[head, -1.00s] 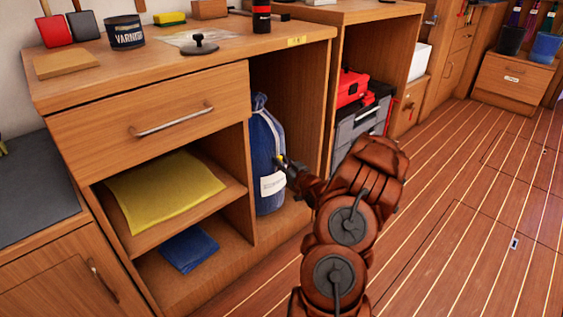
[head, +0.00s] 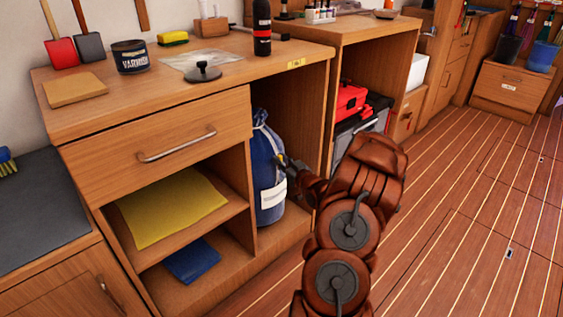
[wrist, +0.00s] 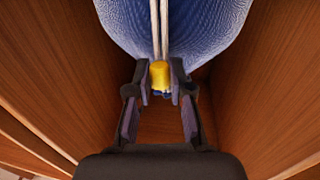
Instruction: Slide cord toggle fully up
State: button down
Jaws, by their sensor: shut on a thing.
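The blue drawstring bag (head: 264,160) with a white label stands in the open right bay of the wooden cabinet. The yellow cord toggle (wrist: 160,74) sits between my fingertips in the wrist view, on two pale cords (wrist: 159,28) that run up along the bag. My gripper (wrist: 159,82) is shut on the toggle, one finger at each side. In the head view, my gripper (head: 284,162) is at the bag's front, above the label, and the toggle (head: 279,158) shows as a small yellow spot. The bag's gathered neck lies above the toggle; the cord ends are unclear.
Wooden bay walls stand close on both sides of the bag in the wrist view. A cabinet post (head: 325,120) is just right of my gripper. A yellow cloth (head: 170,205) and a blue cloth (head: 192,261) lie on the left shelves. Open floor (head: 455,215) is at right.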

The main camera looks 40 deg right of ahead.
jog(key=c, duration=1)
grip_release()
jog(key=s+a, duration=0.2)
jog(key=s, duration=0.9)
jog(key=shift+s, duration=0.4)
